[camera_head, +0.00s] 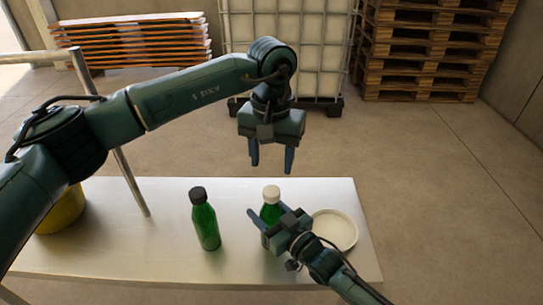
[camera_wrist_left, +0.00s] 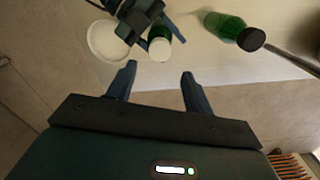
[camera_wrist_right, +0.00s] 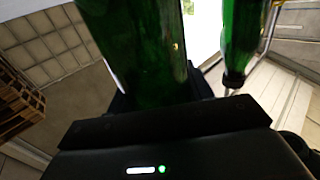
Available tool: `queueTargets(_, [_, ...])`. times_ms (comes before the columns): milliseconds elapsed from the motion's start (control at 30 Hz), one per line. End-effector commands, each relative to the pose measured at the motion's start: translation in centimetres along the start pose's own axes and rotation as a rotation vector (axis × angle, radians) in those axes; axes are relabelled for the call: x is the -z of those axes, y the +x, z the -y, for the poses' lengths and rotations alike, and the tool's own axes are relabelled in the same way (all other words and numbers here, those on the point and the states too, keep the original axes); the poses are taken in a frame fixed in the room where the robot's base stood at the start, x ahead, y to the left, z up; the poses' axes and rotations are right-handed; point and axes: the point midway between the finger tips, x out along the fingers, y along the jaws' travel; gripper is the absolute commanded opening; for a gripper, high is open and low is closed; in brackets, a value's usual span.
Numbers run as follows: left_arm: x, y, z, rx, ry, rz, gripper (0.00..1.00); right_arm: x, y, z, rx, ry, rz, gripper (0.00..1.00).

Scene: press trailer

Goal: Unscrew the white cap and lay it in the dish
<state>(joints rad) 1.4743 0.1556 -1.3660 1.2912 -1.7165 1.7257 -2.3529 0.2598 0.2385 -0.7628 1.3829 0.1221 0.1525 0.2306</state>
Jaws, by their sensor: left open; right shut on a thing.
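The white cap (camera_head: 271,192) sits on top of a green bottle (camera_head: 270,210) that stands upright on the table. My right gripper (camera_head: 265,222) is shut on this bottle's body; the bottle fills much of the right wrist view (camera_wrist_right: 140,50). My left gripper (camera_head: 270,168) is open and empty, above and behind the capped bottle, fingers pointing down. In the left wrist view the white cap (camera_wrist_left: 160,49) lies beyond the open fingers (camera_wrist_left: 157,85). The pale round dish (camera_head: 345,245) rests on the table right of the bottle, partly behind my right gripper, and looks empty.
A second green bottle (camera_head: 206,227) with a black cap (camera_head: 197,194) stands upright to the left on the table (camera_head: 120,255). A metal pole (camera_head: 130,180) rises near the table's left side, by a yellow container (camera_head: 62,212). Pallets (camera_head: 425,50) and a caged tank are farther back.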

Motion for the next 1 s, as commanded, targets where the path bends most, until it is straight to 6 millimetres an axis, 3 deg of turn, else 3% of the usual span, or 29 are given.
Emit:
queueTargets(167, [0.0,0.7,0.0,0.000,0.068,0.002,0.51,-0.1,0.0,0.0,0.000,0.000,0.001,0.00])
queueTargets(633, [0.0,7.1,0.0,0.000,0.067,0.002,0.51,0.0,0.0,0.0,0.000,0.000,0.001,0.00])
queueTargets(1000, [0.0,8.0,0.0,0.000,0.067,0.000,0.51,0.0,0.0,0.0,0.000,0.000,0.001,0.00])
